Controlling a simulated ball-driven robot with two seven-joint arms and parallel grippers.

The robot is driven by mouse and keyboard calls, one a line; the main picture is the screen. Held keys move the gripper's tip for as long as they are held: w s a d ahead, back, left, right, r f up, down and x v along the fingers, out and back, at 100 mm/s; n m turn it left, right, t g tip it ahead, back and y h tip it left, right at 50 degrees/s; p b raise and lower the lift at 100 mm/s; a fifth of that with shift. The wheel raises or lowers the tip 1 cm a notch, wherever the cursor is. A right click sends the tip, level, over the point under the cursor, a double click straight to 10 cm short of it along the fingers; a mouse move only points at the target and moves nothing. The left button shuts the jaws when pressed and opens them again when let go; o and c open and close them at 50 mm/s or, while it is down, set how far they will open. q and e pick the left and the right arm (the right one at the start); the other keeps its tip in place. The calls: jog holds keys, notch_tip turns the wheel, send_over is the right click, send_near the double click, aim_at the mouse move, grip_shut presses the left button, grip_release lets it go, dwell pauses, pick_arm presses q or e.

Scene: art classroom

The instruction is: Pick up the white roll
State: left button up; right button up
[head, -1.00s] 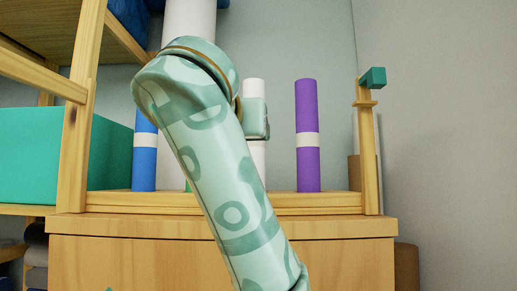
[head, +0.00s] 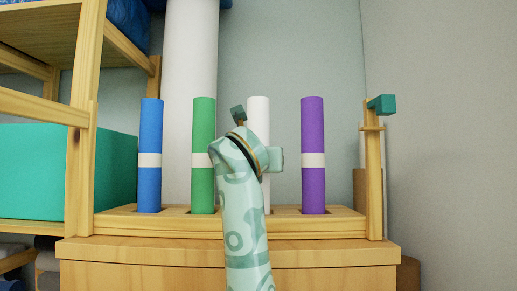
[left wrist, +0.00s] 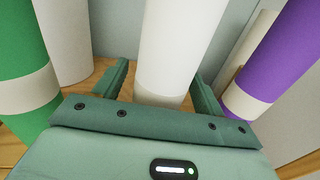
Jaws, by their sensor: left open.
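The white roll (head: 258,112) stands upright in the wooden rack (head: 310,224) between the green and purple rolls. My left wrist hides its lower part in the head view. My left gripper (left wrist: 160,72) is open in the left wrist view. Its two dark green fingers are on either side of the white roll (left wrist: 180,45), with a gap visible at each side. In the head view the left gripper is mostly hidden behind my wrist; one dark tip shows beside the roll. My right gripper is not in view.
The green roll (head: 204,130) stands close to the left, the purple roll (head: 312,130) to the right, and the blue roll (head: 149,185) farther left. A thick white cylinder (head: 190,60) stands behind. A rack post (head: 374,190) with a teal block stands at right.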

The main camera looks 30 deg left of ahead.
pick_arm(q)
jog(key=shift+w+a+f, duration=0.15)
jog(key=shift+w+a, duration=0.2)
jog(key=shift+w, duration=0.25)
jog(key=shift+s+d, duration=0.15)
jog(key=shift+s, duration=0.05)
jog(key=c, duration=1.2)
jog(key=shift+w, duration=0.1)
